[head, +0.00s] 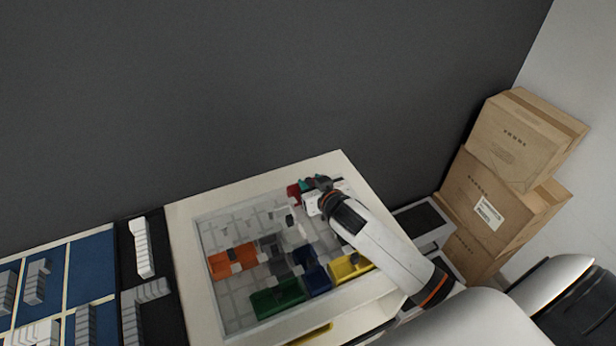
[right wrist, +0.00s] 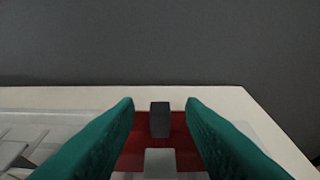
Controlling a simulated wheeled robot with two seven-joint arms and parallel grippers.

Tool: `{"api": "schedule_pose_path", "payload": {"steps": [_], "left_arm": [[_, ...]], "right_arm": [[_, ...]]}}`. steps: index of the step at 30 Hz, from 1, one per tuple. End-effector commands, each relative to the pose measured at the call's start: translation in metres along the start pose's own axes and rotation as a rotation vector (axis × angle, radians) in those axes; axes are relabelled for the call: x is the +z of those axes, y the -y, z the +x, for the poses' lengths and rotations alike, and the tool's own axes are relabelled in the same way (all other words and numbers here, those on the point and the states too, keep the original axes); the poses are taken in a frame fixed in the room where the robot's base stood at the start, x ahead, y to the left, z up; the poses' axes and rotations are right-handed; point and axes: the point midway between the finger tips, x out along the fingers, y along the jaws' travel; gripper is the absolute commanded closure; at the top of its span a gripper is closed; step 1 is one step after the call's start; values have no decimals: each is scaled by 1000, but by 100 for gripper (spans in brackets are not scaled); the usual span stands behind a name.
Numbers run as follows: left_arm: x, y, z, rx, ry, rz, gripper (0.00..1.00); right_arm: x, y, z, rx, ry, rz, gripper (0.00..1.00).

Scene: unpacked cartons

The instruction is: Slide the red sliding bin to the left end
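The red sliding bin (head: 294,192) sits at the back right of the panel of coloured bins in the head view, partly hidden by my right gripper (head: 312,185). In the right wrist view the red bin (right wrist: 138,150) lies below and between the teal fingers of the right gripper (right wrist: 160,104). A dark upright handle (right wrist: 160,118) stands on the bin between the fingers, with a gap on each side. The right gripper is open. My left gripper is not in view.
Orange (head: 226,262), green (head: 278,299), blue (head: 317,279) and yellow (head: 350,267) bins sit nearer the front of the tray (head: 340,162). Space left of the red bin looks clear along the back. Cartons (head: 515,140) are stacked at right.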

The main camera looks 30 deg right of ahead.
Motion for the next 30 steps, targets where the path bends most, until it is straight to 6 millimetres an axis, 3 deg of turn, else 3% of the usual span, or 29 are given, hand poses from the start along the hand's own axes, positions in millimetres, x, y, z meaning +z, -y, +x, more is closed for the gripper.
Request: {"api": "schedule_pose_path", "payload": {"steps": [6, 17, 24, 30], "left_arm": [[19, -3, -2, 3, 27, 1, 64], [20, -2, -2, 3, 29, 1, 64], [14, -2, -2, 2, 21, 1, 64], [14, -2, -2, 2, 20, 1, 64]], "right_arm": [[0, 0, 23, 0, 1, -1, 64], [0, 0, 28, 0, 0, 0, 64], [0, 0, 28, 0, 0, 0, 100], [0, 0, 28, 0, 0, 0, 100]]}}
